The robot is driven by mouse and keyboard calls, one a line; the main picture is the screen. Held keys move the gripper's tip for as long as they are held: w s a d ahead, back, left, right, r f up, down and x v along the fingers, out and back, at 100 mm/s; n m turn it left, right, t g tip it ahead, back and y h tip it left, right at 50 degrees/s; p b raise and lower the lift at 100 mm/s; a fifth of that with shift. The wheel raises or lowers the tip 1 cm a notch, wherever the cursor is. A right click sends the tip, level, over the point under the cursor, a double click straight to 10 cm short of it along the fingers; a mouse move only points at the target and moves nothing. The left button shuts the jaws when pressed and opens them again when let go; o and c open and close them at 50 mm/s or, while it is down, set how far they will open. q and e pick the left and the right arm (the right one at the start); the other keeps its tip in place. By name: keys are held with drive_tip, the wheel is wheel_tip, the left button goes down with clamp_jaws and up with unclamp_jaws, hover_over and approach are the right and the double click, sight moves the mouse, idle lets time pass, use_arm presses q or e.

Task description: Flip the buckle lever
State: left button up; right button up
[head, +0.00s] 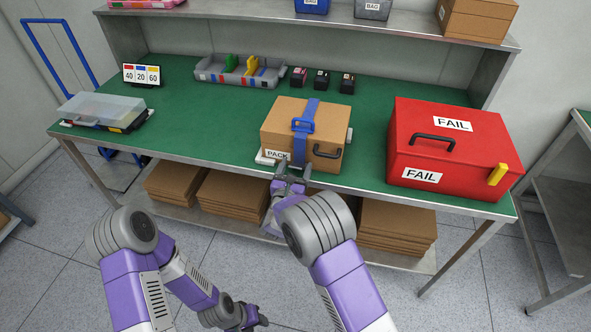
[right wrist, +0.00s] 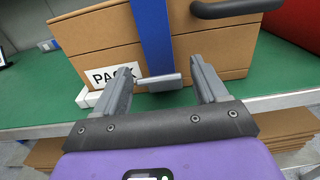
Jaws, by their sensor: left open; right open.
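A brown box (head: 322,118) labelled PACK stands on the green-topped bench. A blue strap (head: 312,106) runs over it, with a blue buckle (head: 303,125) at its top front edge. In the right wrist view the strap (right wrist: 153,40) runs down the front, and a small grey lever-like plate (right wrist: 158,82) shows at its lower end. My right gripper (head: 293,172) is open at the box's lower front; its fingers (right wrist: 163,82) stand either side of the plate, apparently without gripping it. My left gripper (head: 256,320) is open and empty, low before the bench.
A red FAIL case (head: 452,150) stands right of the box. A grey tray (head: 240,75), small dark containers (head: 321,79) and a number sign (head: 142,75) are behind. A clear-lidded case (head: 100,110) is at left. Flat cartons (head: 397,222) fill the lower shelf. Bench left of the box is clear.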

drive_tip(key=c, duration=1)
drive_tip(key=shift+o, duration=0.2)
drive_tip(key=g+p, duration=0.1)
drive_tip(key=p, duration=0.1)
drive_tip(key=r+g+p, duration=0.1)
drive_tip(key=p, duration=0.1)
drive_tip(key=w+g+y+p, duration=0.1)
drive_tip(key=p, duration=0.1)
drive_tip(key=shift+w+d+r+p, duration=0.1)
drive_tip(key=shift+d+r+p, duration=0.15)
drive_tip(key=shift+r+p, duration=0.1)
drive_tip(key=shift+f+g+p, duration=0.15)
drive_tip(key=shift+g+p, duration=0.15)
drive_tip(key=shift+g, duration=0.3)
drive_tip(key=o, duration=1)
drive_tip(key=shift+c, duration=0.2)
drive_tip(key=v, duration=0.7)
drive_tip(key=shift+s+p, duration=0.25)
drive_tip(key=shift+p, duration=0.2)
